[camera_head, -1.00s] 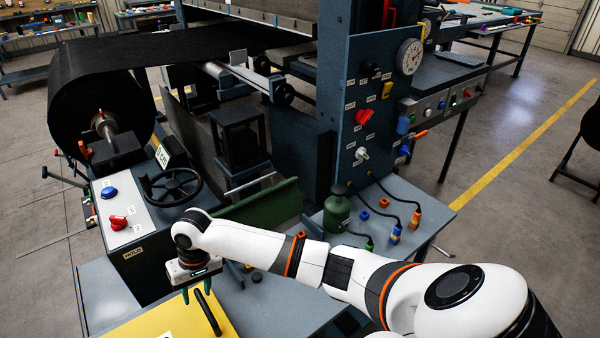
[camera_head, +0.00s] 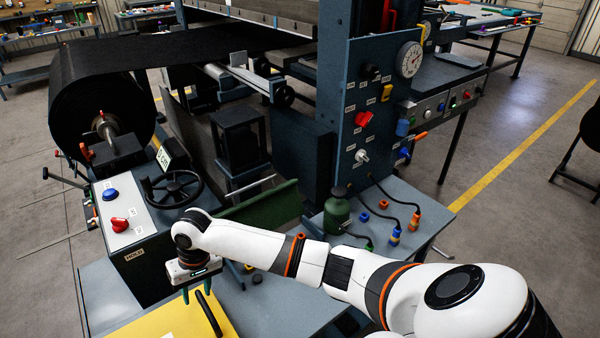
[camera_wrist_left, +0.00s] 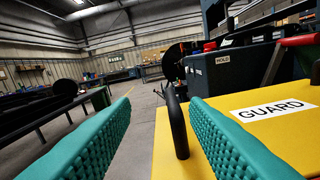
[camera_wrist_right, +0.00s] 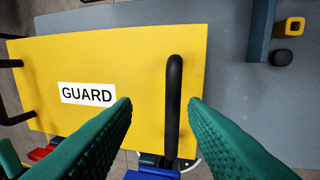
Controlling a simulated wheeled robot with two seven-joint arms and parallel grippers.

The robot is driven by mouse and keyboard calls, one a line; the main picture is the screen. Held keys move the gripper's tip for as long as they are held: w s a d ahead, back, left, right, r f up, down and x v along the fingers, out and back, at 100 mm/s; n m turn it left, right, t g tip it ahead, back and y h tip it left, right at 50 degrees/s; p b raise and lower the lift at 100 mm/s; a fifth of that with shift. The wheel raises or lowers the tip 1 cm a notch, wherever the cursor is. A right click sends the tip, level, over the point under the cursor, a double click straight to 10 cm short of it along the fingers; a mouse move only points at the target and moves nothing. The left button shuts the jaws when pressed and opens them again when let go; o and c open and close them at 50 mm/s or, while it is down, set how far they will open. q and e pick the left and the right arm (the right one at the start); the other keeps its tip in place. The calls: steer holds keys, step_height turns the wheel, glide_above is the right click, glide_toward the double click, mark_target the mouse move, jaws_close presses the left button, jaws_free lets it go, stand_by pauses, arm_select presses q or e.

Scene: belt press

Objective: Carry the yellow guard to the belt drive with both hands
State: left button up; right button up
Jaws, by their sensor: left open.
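The yellow guard (camera_head: 170,325) is a flat panel on the grey-blue bench at the bottom of the head view, partly cut off. Its GUARD label shows in the right wrist view (camera_wrist_right: 120,50). My right gripper (camera_head: 202,292) is open above the guard's near-right black handle (camera_head: 209,314); in its wrist view the handle (camera_wrist_right: 173,105) stands between the spread fingers (camera_wrist_right: 160,105). My left gripper (camera_wrist_left: 160,105) is outside the head view; its open fingers flank another black handle (camera_wrist_left: 177,122). I cannot tell whether any finger touches. I cannot tell which machine part is the belt drive.
Behind the guard stands a control box with a black handwheel (camera_head: 171,188) and red knob (camera_head: 119,224). A green bottle (camera_head: 337,212) and cabled plugs (camera_head: 395,235) occupy the bench's right part.

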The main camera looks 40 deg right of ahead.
arm_select(q)
steer(key=shift+s+a+p, duration=0.15)
steer(key=shift+s+a, duration=0.4)
steer(key=shift+a, duration=0.25)
steer(key=shift+s+a+p, duration=0.15)
steer(key=shift+s+a, duration=0.4)
steer(key=shift+a, duration=0.25)
arm_select(e)
steer(key=shift+r, duration=0.3)
arm_select(q)
steer(key=shift+r, duration=0.1)
step_height(320, 180, up, 9)
steer(key=p, duration=0.9)
arm_select(e)
step_height(320, 180, up, 7)
steer(key=d, duration=0.1)
steer(key=shift+d, duration=0.2)
steer(key=shift+s, duration=0.1)
arm_select(q)
step_height(320, 180, up, 4)
steer(key=p, duration=0.4)
steer(key=shift+r, duration=0.15)
arm_select(e)
steer(key=d+r, duration=0.2)
steer(key=d, duration=0.2)
steer(key=shift+s+d+r, duration=0.1)
steer(key=shift+d+r, duration=0.2)
steer(key=shift+r, duration=0.1)
steer(key=shift+a, duration=0.1)
